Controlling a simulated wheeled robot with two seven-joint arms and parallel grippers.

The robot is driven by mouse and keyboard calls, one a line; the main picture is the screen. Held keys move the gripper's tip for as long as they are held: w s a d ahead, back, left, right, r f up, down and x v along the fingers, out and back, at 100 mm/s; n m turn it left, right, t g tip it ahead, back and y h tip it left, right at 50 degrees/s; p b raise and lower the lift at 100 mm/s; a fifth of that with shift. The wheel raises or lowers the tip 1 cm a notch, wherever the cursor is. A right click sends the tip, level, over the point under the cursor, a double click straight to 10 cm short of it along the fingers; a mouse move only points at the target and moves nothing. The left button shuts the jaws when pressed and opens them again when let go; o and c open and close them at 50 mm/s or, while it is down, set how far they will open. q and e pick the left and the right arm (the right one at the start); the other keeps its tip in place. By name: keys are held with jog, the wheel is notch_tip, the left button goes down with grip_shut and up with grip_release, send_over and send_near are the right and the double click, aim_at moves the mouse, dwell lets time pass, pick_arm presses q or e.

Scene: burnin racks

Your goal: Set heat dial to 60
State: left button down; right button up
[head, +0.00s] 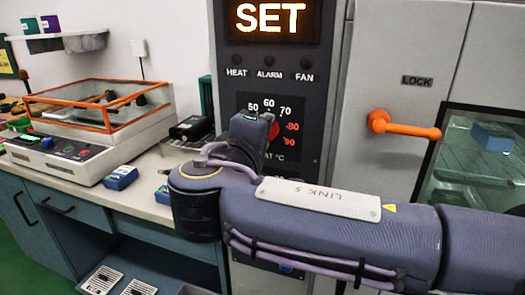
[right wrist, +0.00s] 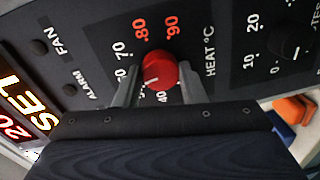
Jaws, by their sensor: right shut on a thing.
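The red heat dial (right wrist: 159,70) sits on the dark panel labelled HEAT °C, with 70, 80 and 90 readable around it. Its white pointer mark faces the lower-left side in the right wrist view, roughly between 40 and the partly hidden 50. My right gripper (right wrist: 157,80) has a finger on each side of the dial and is shut on it. In the head view my right gripper (head: 265,122) covers most of the dial; only a bit of red shows beside it. My left gripper is not in view.
Above the dial are HEAT, ALARM and FAN lamps and a lit SET display (head: 268,18). An orange door handle (head: 405,127) is to the right. A counter on the left holds an orange-framed clear box (head: 100,103) and a blue block (head: 121,177).

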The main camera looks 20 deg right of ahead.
jog(key=shift+f+m+b, duration=0.1)
jog(key=shift+m+b, duration=0.7)
jog(key=shift+b, duration=0.05)
jog(key=o, duration=1)
jog(key=v, duration=0.8)
jog(key=shift+d+p, duration=0.15)
jog(key=shift+p, duration=0.25)
